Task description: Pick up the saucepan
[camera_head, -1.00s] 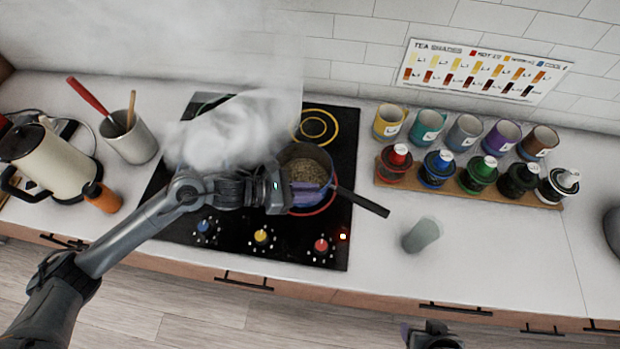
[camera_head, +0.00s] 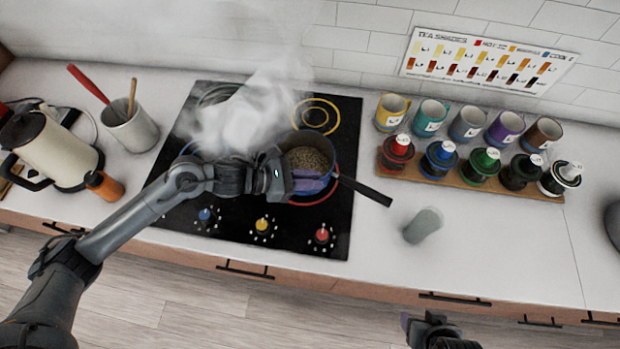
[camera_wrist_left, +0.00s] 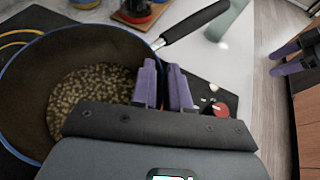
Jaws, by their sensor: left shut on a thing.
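The dark saucepan (camera_head: 325,160) has a blue rim and a long black handle (camera_head: 366,191) pointing right. It sits on the front right burner with small brownish grains inside. In the left wrist view the saucepan (camera_wrist_left: 30,85) fills the left side, its handle running to the upper right. My left gripper (camera_head: 308,186) is at the pan's near side. In the wrist view its purple fingers (camera_wrist_left: 163,85) straddle the near wall and are shut on it. My right gripper (camera_wrist_left: 285,60) is apart from the pan, empty, its fingers spread.
The black cooktop (camera_head: 285,235) has colored knobs along its front. Steam (camera_head: 245,115) hides its back left. Jars in a wooden rack (camera_head: 470,184) and several mugs stand at right. A kettle (camera_head: 50,150) and utensil crock (camera_head: 133,132) are at left.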

